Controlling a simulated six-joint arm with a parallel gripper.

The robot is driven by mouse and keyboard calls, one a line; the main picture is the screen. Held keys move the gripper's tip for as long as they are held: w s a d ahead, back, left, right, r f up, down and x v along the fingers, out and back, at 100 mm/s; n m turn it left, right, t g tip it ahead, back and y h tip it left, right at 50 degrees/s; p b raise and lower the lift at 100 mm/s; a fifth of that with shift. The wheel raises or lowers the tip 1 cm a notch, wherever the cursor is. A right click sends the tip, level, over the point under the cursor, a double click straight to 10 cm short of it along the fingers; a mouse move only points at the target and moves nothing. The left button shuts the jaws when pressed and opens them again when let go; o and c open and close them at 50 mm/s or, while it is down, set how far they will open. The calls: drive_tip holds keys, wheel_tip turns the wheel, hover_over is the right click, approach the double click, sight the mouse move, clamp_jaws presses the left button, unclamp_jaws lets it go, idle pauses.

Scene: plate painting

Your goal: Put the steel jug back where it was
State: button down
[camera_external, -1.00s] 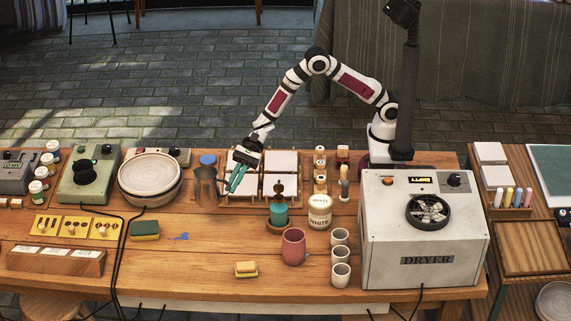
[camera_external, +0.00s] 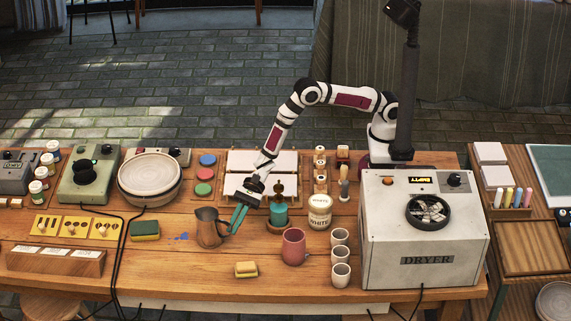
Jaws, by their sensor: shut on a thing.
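The steel jug (camera_external: 209,229) is a grey-brown metal pitcher near the middle of the table, left of the pink mug. It looks upright, with its handle on the right side. My gripper (camera_external: 238,217) reaches down from the upper right, with its green fingers shut on the jug's handle. I cannot tell whether the jug's base touches the table or hangs just above it.
A blue smear (camera_external: 181,236) and a green-and-yellow sponge (camera_external: 145,230) lie left of the jug. Coloured discs (camera_external: 206,174) sit behind.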

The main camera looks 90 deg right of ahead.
drive_tip(key=c, duration=1)
unclamp_jaws()
